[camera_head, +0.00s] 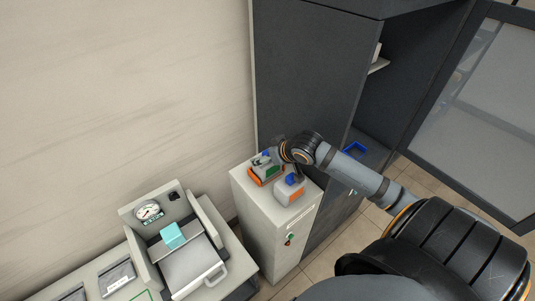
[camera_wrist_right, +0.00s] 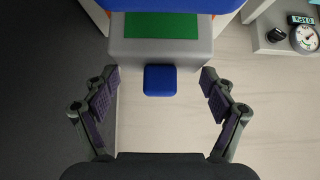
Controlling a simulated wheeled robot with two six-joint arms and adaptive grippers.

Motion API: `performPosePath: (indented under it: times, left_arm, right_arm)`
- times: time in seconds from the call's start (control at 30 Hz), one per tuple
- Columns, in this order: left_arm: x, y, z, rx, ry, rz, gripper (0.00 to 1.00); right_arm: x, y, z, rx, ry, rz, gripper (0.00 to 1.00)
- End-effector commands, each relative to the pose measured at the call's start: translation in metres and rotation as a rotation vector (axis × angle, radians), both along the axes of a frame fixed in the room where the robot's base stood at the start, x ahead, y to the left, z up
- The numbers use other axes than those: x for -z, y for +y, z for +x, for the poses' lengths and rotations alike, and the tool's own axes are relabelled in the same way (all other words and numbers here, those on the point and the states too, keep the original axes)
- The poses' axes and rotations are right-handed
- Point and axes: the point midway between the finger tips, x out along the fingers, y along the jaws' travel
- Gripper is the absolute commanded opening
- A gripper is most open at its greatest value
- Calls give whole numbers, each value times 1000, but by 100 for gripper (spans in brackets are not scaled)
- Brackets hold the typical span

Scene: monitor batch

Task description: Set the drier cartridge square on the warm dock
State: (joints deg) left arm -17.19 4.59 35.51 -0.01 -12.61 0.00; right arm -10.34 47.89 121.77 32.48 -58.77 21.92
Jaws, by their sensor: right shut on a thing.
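My right gripper (camera_head: 270,160) reaches in from the right over the pale cabinet top. It is shut on the drier cartridge (camera_head: 264,171), a small block with grey, green and orange parts and a blue piece above. I cannot tell whether the cartridge touches the cabinet top. I cannot tell which thing is the warm dock. My left gripper is not in view.
A grey-orange block (camera_head: 289,194) with a blue top stands close by on the pale cabinet (camera_head: 252,192). A tall dark cabinet (camera_head: 305,75) rises behind. A bench device with a gauge (camera_head: 148,211) and a teal block (camera_head: 173,235) is at lower left.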

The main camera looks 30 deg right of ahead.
Motion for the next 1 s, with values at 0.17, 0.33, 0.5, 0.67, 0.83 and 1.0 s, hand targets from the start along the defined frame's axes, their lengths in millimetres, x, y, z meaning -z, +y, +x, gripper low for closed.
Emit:
performPosePath:
  times: [0.17,0.33,0.5,0.67,0.83,1.0]
  left_arm:
    - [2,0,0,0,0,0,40]
    - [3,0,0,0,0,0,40]
    - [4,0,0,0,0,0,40]
    - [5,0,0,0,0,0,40]
    - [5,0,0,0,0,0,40]
    - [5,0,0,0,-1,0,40]
  right_arm:
    - [3,0,0,0,-1,0,24]
    - [5,0,0,-1,-1,-1,24]
    - [8,0,0,-1,-1,-1,24]
    - [9,0,0,-1,-1,-1,91]
    - [9,0,0,-1,0,-1,100]
    - [9,0,0,-1,0,-1,100]
